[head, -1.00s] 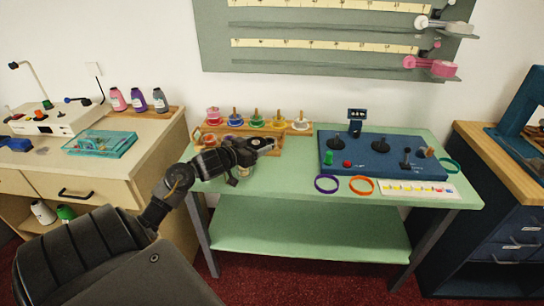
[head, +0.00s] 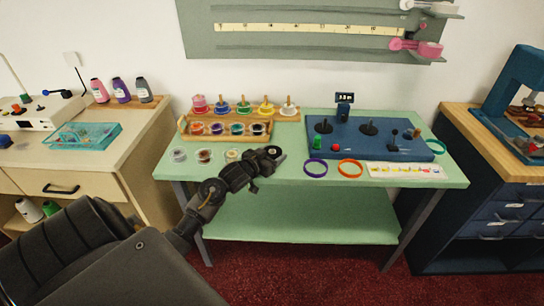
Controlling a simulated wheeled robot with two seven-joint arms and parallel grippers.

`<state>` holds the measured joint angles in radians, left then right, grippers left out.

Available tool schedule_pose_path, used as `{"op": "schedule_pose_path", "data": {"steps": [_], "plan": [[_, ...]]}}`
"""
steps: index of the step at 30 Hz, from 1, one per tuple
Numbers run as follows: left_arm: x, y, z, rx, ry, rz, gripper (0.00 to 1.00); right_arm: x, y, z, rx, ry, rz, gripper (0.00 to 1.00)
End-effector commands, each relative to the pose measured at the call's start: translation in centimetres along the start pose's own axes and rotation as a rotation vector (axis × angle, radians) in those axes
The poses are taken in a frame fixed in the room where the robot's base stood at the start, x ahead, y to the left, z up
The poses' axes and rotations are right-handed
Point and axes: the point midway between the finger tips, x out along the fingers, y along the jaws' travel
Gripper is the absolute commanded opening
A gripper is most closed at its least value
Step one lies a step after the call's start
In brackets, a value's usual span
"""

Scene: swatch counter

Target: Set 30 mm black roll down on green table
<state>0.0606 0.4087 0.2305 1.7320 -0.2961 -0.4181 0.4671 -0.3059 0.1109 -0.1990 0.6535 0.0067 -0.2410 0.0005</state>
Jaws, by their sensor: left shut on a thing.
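My left gripper (head: 272,155) is shut on a small black roll (head: 273,149), which shows as a dark disc with a pale centre at the fingertips. The gripper is over the middle of the green table (head: 315,193), in front of the wooden tray. I cannot tell whether the roll touches the tabletop. My right gripper is not in view.
Three small rolls stand left of the gripper, including a grey one (head: 178,154). Behind are a wooden tray (head: 187,137) of rolls and several pegged spools. To the right are a purple ring (head: 315,168), an orange ring (head: 350,169) and a blue control panel (head: 385,138).

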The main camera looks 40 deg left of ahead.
Motion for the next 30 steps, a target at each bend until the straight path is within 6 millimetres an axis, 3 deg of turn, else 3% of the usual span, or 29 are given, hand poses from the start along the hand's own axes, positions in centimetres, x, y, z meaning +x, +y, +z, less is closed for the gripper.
{"op": "schedule_pose_path", "data": {"steps": [12,13,18,30], "plan": [[0.20,-0.01,1.03,0.000,0.001,0.000,0.39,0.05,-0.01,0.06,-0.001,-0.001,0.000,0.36],[0.21,-0.01,1.08,0.000,0.001,0.000,0.64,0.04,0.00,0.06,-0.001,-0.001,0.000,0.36],[0.19,-0.01,1.01,0.000,0.001,0.000,0.84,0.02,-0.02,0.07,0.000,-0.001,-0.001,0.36],[-0.66,-0.03,0.78,0.002,0.001,0.000,0.84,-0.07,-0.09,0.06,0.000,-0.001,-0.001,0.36]]}}
